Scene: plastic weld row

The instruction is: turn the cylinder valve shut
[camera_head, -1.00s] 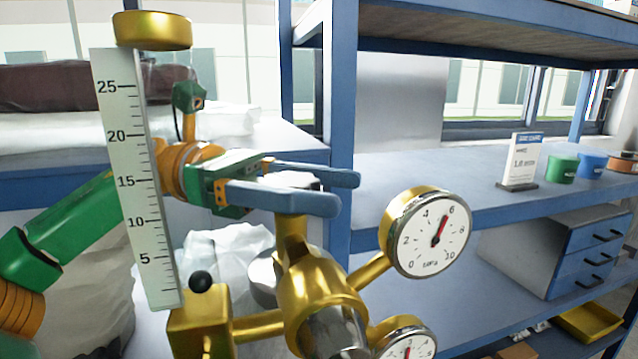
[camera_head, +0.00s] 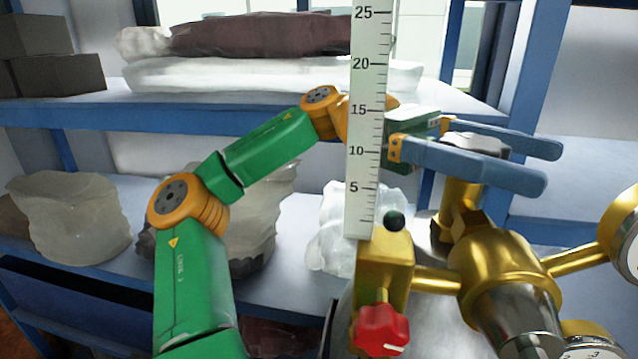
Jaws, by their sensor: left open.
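The cylinder valve is a brass fitting with an upright stem (camera_head: 457,200) and a grey handwheel (camera_head: 478,143) on top, right of centre. My left gripper (camera_head: 553,166) is open at the handwheel's height, its two blue fingers pointing right. The handwheel shows between the fingers and is partly hidden by the near one; I cannot tell whether they touch it. The brass regulator body (camera_head: 500,265) is in front of the stem. The grey cylinder below is mostly hidden. My right gripper is not in view.
A white scale (camera_head: 364,130) stands upright before my left wrist. A red knob (camera_head: 381,328) is on the brass block below it. A gauge (camera_head: 627,235) is cut off at the right edge. Blue shelves (camera_head: 200,115) behind hold sacks and wrapped bundles.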

